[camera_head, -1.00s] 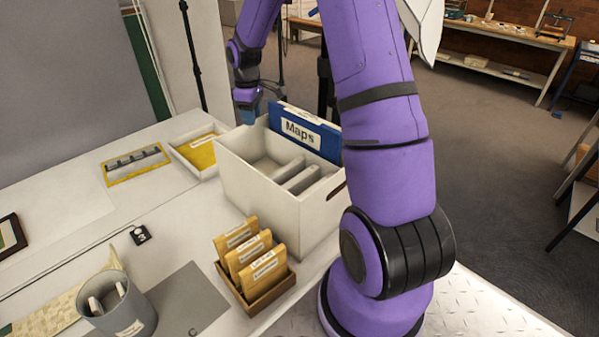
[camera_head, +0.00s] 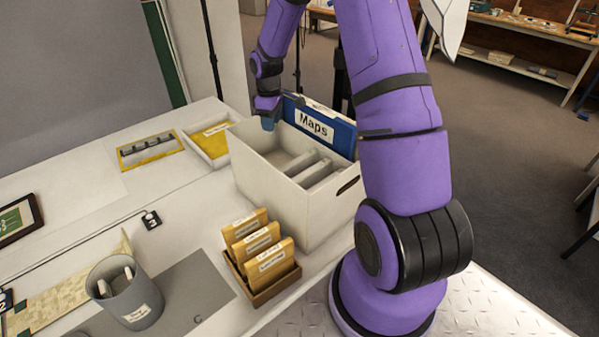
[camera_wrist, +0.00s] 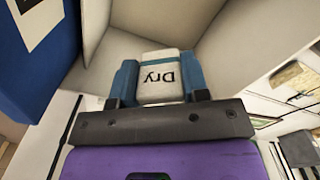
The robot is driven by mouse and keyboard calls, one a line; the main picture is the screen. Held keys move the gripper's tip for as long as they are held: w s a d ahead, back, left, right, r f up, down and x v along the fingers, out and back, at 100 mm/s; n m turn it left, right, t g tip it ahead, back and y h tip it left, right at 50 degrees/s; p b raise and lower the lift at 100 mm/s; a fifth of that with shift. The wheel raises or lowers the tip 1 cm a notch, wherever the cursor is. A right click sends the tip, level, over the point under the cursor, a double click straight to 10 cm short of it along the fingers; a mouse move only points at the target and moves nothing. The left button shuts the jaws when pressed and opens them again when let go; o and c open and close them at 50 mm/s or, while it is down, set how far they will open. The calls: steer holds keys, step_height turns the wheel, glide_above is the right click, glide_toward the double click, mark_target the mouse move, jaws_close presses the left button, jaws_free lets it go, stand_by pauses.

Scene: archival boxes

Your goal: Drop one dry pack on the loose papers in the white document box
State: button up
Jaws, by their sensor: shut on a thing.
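My gripper is shut on a small white pack marked "Dry" (camera_wrist: 161,70), with one blue finger on each side of it (camera_wrist: 160,82). In the head view my gripper (camera_head: 268,122) is at the back rim of the large white document box (camera_head: 275,195), to the left of the blue "Maps" folder (camera_head: 313,123); the pack cannot be made out there. The wrist view shows pale inner walls of the box (camera_wrist: 225,45) beyond the pack. Two light, slab-like items (camera_head: 312,173) stand inside the box. I cannot make out loose papers.
A grey bin (camera_head: 140,305) holds white packs at the front left. A wooden holder (camera_head: 262,293) with several tan envelopes stands before the box. A shallow white tray (camera_head: 188,146) with a yellow item lies at its left. A framed picture (camera_head: 18,222) lies far left.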

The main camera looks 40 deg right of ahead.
steer(key=o, duration=1)
steer(key=shift+c, duration=0.2)
step_height(320, 180, up, 10)
steer(key=shift+r, duration=0.4)
